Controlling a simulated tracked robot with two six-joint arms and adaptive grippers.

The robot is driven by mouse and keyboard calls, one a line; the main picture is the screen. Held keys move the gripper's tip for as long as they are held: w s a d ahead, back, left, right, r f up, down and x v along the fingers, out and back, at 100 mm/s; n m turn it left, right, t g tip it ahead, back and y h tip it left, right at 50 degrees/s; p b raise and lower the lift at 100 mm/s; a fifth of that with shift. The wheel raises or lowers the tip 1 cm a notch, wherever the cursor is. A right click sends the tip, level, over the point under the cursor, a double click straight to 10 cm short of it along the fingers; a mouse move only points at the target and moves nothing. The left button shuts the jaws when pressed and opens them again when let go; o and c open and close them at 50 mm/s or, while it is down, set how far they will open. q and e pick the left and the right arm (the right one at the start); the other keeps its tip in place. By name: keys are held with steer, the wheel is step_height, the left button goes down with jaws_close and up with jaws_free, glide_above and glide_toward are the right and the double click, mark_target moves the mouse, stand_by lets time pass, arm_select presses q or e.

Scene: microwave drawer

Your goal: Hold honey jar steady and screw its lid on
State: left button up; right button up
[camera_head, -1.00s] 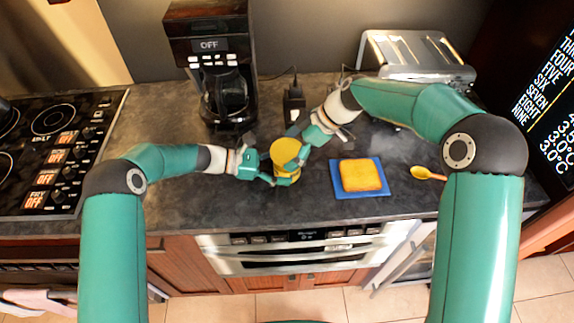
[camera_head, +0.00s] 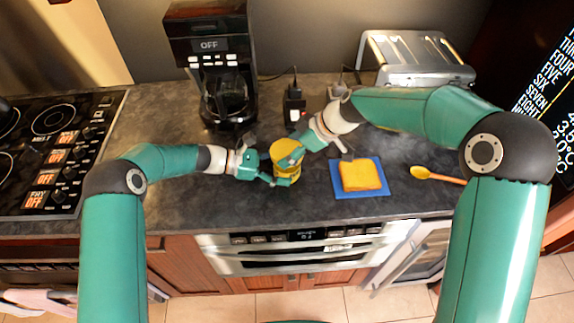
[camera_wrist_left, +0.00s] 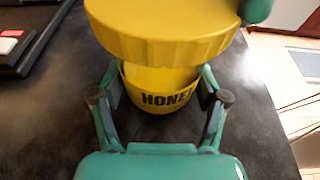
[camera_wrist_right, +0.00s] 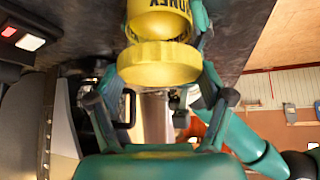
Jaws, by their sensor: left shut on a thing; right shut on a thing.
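The yellow honey jar (camera_head: 286,178) stands upright on the counter, with its HONEY label showing in the left wrist view (camera_wrist_left: 162,99). My left gripper (camera_head: 270,179) is shut on the jar's body from the left. The wide yellow lid (camera_head: 286,147) is at the jar's top and also shows in the right wrist view (camera_wrist_right: 158,63). My right gripper (camera_head: 293,162) is shut on the lid from the right and above.
A coffee maker (camera_head: 208,58) stands behind the jar, a toaster (camera_head: 415,62) at the back right. The stove is at left. Counter in front of the jar is clear.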

steer(key=m+t, duration=0.1)
steer(key=m+h, duration=0.1)
steer(key=m, duration=0.1)
steer(key=shift+s+a+f+m+t, duration=0.2)
steer(key=shift+m+t, duration=0.1)
steer(key=shift+t, duration=0.1)
steer(key=shift+w+d+m+t+h, duration=0.15)
steer(key=shift+m+t+h, duration=0.4)
steer(key=shift+m, duration=0.55)
steer(key=o, duration=1.2)
steer(key=shift+w+d, duration=0.1)
steer(key=shift+w, duration=0.05)
steer(key=shift+r, duration=0.1)
steer(key=shift+n, duration=0.3)
steer(key=n+g+y, duration=0.2)
steer(key=n, duration=0.2)
steer(key=n+g, duration=0.3)
steer(key=n, duration=0.1)
steer(key=shift+n+y, duration=0.3)
steer(key=shift+y, duration=0.05)
